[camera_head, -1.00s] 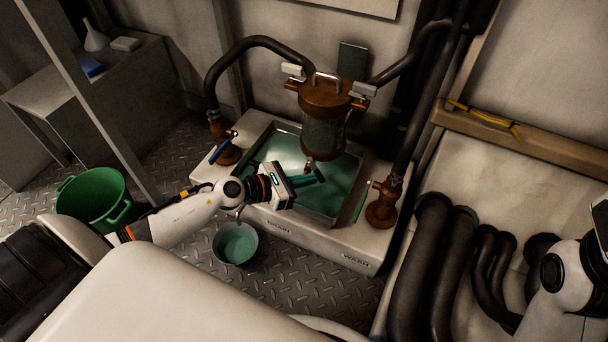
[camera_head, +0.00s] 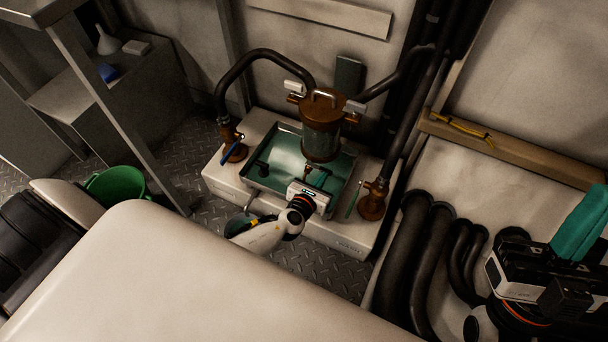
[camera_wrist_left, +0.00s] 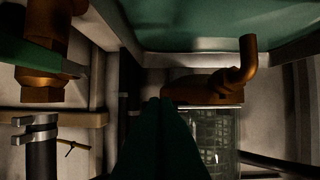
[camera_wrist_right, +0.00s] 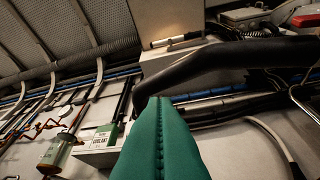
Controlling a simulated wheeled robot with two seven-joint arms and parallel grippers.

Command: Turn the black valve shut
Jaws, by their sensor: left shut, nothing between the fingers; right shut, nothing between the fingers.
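Above the basin hangs a brown-capped glass strainer (camera_head: 321,139). Its brown bottom fitting with a bent spout (camera_wrist_left: 205,85) shows in the left wrist view, close to my left fingers (camera_wrist_left: 160,105). My left gripper (camera_head: 318,178) is shut and empty over the basin's front right, below the strainer. My right gripper (camera_head: 590,205) is shut and empty at the far right, away from the basin; its teal fingers fill the right wrist view's middle (camera_wrist_right: 158,105).
A blue-handled valve (camera_head: 233,150) stands left of the basin and a green-handled one (camera_head: 372,198) right. A bucket (camera_head: 238,225) is partly hidden behind my left arm. A green tub (camera_head: 116,186) sits at left. Thick black pipes (camera_head: 425,245) run at right.

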